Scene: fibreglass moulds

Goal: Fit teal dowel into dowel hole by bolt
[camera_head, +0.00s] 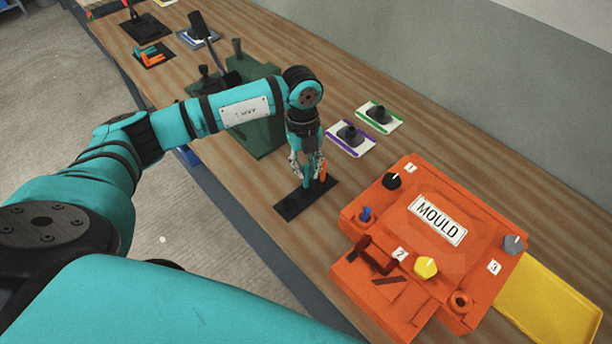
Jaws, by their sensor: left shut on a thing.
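My left gripper (308,175) points down over a small black holder plate (290,208) on the bench. It is shut on a slim teal piece, apparently the teal dowel (306,182), partly hidden between the fingers. An orange piece (323,174) stands right beside the fingers. The orange mould (410,220) lies to the right, with a round hole (461,301) at its near right corner and a blue peg (366,214) on its left side. A dark red latch-like part (373,257) lies on its near side; I cannot tell whether it is the bolt. My right gripper is out of view.
Numbered knobs in black (392,181), yellow (426,267) and grey (513,244) stand up from the mould. A yellow tray (545,305) lies right of it. Cards with dark knobs (350,136) and a green stand (258,136) are behind. Bench between plate and mould is clear.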

